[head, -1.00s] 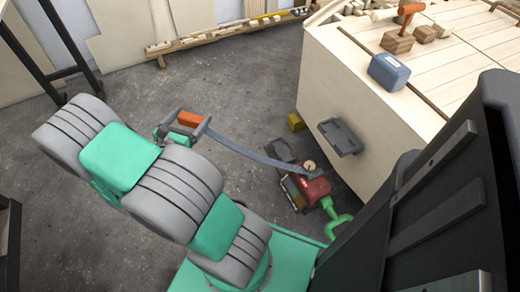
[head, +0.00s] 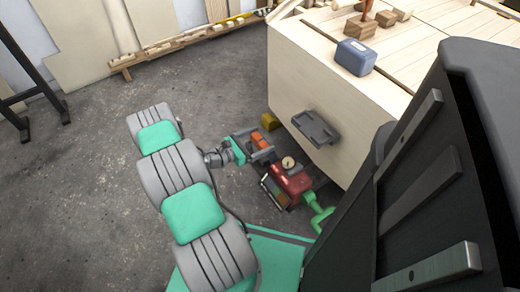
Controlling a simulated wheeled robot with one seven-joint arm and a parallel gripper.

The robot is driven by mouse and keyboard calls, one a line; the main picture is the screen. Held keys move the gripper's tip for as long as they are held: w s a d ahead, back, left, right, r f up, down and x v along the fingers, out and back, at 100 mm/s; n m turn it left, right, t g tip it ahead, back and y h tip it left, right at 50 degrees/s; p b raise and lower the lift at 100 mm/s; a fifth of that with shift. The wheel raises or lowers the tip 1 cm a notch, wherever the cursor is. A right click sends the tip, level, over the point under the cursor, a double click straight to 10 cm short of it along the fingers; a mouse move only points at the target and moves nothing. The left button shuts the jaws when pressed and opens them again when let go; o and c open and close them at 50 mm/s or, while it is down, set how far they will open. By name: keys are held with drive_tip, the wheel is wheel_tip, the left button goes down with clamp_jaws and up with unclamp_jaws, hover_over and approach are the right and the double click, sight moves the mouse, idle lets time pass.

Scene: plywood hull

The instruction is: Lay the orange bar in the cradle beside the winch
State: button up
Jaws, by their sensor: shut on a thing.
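My gripper (head: 256,148) is shut on the orange bar (head: 260,139) and holds it just up and left of the red winch (head: 291,183). The winch stands on the floor by the wooden hull and has a pale round knob on top. A grey tray-like holder (head: 316,128) is fixed to the hull's side, up and right of the winch. Dark grey parts lie close to my gripper, partly hidden by it. I cannot tell which grey part is the cradle, or whether the bar touches anything.
The plywood hull (head: 300,90) fills the upper right, with a blue box (head: 356,57) and wooden blocks on top. A yellow block (head: 270,121) sits at its foot. Timber lies along the back wall. The concrete floor (head: 90,190) at left is clear.

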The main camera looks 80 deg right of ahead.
sight(260, 141)
drive_tip(key=d+f, duration=0.1)
drive_tip(key=d+f+b, duration=0.1)
drive_tip(key=f, duration=0.1)
drive_tip(key=w+d+f+b, duration=0.1)
drive_tip(key=d+f, duration=0.1)
drive_tip(key=shift+d+f, duration=0.1)
drive_tip(key=shift+f, duration=0.15)
drive_tip(key=f+b, duration=0.2)
drive_tip(key=f, duration=0.1)
drive_tip(key=shift+d+f, duration=0.2)
drive_tip(key=shift+f, duration=0.05)
drive_tip(key=shift+r, duration=0.15)
drive_tip(key=o, duration=1.8)
